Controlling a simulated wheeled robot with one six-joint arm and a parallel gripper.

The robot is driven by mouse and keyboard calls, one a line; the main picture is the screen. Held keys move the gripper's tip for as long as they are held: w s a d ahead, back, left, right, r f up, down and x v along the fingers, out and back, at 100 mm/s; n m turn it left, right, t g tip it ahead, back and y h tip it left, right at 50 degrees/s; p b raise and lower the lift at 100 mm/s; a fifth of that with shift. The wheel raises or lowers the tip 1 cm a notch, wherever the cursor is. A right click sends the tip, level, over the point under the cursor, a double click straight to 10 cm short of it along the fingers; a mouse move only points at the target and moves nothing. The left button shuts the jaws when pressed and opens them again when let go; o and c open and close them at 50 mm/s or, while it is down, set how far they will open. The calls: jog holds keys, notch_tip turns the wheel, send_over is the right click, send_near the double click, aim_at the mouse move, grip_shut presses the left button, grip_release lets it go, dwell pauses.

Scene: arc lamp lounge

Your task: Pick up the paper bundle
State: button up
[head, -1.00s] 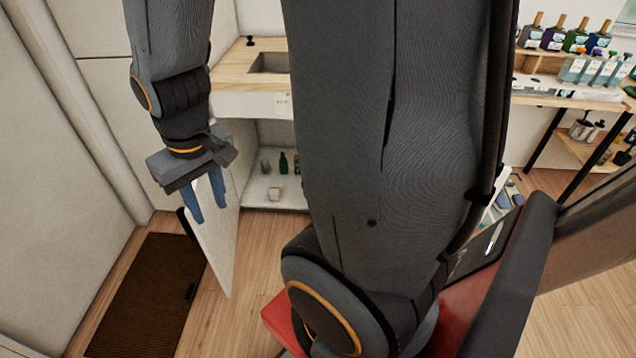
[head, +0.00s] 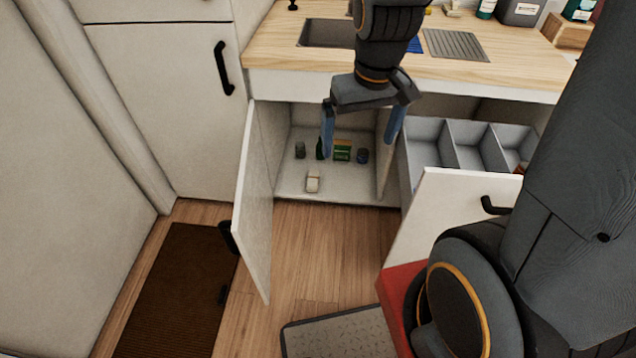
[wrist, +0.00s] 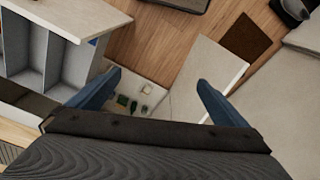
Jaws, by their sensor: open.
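The likely paper bundle is a small pale block with a tan band (head: 313,182), lying near the front of the open cabinet's floor. It also shows as a small pale object in the wrist view (wrist: 146,89). My gripper (head: 360,148) is open and empty, above and in front of the cabinet opening. Its two blue fingers point down and are apart from the bundle. In the wrist view the fingers (wrist: 160,85) are spread, with the cabinet interior between them.
The open cabinet door (head: 255,205) stands left of the opening. An open drawer with grey compartments (head: 425,150) juts out at right. Behind the bundle are a jar (head: 300,150), a green box (head: 342,150) and a dark can (head: 362,155). The counter (head: 270,50) overhangs; a brown mat (head: 180,290) lies left.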

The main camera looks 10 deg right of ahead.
jog(key=w+a+f+n+y+b, duration=0.1)
jog(key=w+a+f+n+b, duration=0.15)
jog(key=w+f+b, duration=1.35)
jog(key=w+a+f+n+y+b, duration=0.15)
jog(key=w+f+n+b, duration=0.25)
jog(key=w+f+b, duration=1.15)
jog(key=w+a+f+n+b, duration=0.3)
jog(key=w+f+b, duration=0.95)
jog(key=f, duration=0.65)
jog(key=n+y+b, duration=0.2)
jog(key=n+b, duration=0.2)
jog(key=b, duration=0.3)
send_over(314, 177)
jog(key=d, duration=0.2)
notch_tip(314, 177, down, 21)
jog(key=shift+s+b+x, duration=0.2)
jog(key=shift+b+x, duration=1)
jog(key=shift+x, duration=0.6)
jog(key=shift+s+b+x, duration=0.15)
jog(key=shift+b+x, duration=1)
jog(key=shift+x, duration=0.6)
jog(key=shift+d+h, duration=0.15)
jog(key=shift+h, duration=0.1)
jog(key=c, duration=0.9)
